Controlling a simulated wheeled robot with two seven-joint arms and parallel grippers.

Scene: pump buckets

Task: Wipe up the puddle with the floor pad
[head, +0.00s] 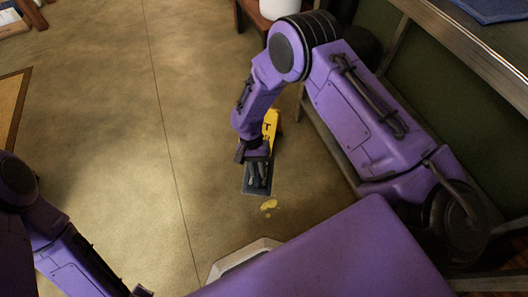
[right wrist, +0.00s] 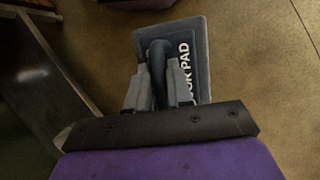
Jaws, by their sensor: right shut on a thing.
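The floor pad (head: 250,188) is a flat dark grey slab on the floor in the head view. In the right wrist view the pad (right wrist: 195,40) shows white lettering ending in "PAD" and a dark upright handle (right wrist: 158,60). My right gripper (head: 257,165) is shut on that handle, one finger on each side. The puddle (head: 268,205) is a few small yellow patches just below the pad's lower right corner in the head view, apart from it.
A yellow sign (head: 271,122) stands on the floor just behind the pad, partly hidden by my right arm. A bench with a metal edge (head: 470,55) runs along the right. A woven mat (head: 10,105) lies at the left. The floor (head: 120,130) between is clear.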

